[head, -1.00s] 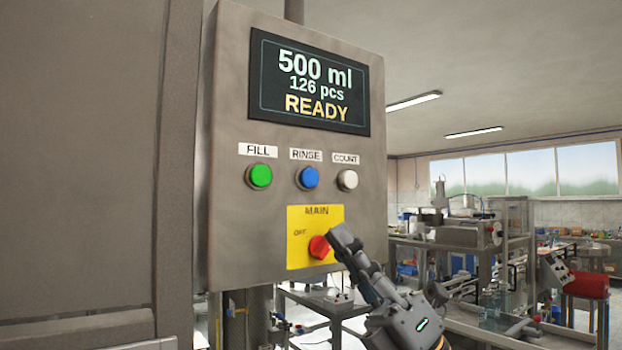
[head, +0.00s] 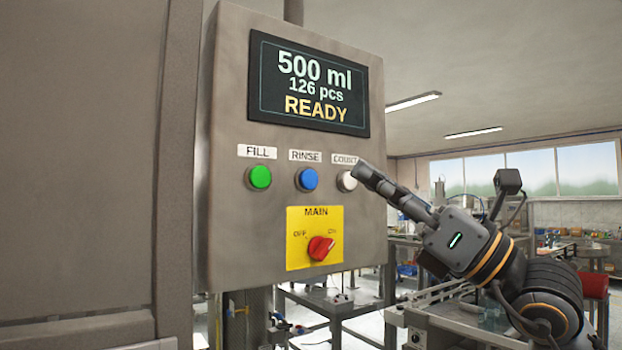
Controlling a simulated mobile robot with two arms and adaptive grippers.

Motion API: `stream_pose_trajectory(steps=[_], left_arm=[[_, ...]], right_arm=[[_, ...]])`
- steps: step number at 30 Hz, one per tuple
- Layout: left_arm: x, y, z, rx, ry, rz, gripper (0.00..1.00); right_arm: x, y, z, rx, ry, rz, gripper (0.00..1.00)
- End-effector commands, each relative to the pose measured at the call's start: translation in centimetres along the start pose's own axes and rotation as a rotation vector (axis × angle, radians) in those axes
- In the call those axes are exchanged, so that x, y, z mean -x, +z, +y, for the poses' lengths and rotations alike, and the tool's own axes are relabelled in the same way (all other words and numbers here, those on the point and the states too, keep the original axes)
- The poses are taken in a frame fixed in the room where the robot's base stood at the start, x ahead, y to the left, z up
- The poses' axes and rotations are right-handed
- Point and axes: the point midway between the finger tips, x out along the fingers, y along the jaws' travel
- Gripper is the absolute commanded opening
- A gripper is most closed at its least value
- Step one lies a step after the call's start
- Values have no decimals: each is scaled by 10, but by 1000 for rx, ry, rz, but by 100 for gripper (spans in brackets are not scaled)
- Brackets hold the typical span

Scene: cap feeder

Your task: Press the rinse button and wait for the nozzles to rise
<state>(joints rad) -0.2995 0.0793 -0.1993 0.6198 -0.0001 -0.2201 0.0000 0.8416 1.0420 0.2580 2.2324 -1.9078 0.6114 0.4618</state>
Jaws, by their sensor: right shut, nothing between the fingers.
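The blue rinse button (head: 307,179) sits in the middle of the button row on the grey control panel (head: 240,225), under the RINSE label (head: 305,156). My right gripper (head: 358,170) is shut and empty. Its fingertips are in front of the right edge of the white count button (head: 346,181), to the right of the rinse button; I cannot tell whether they touch it. The display (head: 310,84) reads 500 ml, 126 pcs, READY. No nozzles are in view. My left gripper is not in view.
A green fill button (head: 259,177) is left of the rinse button. Below the row, a red main switch (head: 320,248) on a yellow plate (head: 300,262) points toward ON. Workbenches with equipment stand behind at the right. Space in front of the rinse button looks clear.

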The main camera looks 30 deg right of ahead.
Motion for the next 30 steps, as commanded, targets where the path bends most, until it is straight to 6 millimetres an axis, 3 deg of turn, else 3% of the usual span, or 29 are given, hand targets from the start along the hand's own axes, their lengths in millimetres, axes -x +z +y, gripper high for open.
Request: stream_pose_trajectory(steps=[18, 30], left_arm=[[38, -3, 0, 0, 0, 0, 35], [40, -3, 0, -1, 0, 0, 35]], right_arm=[[-53, -36, -38, -4, 1, -1, 0], [-59, -43, -43, -2, 1, -1, 0]])
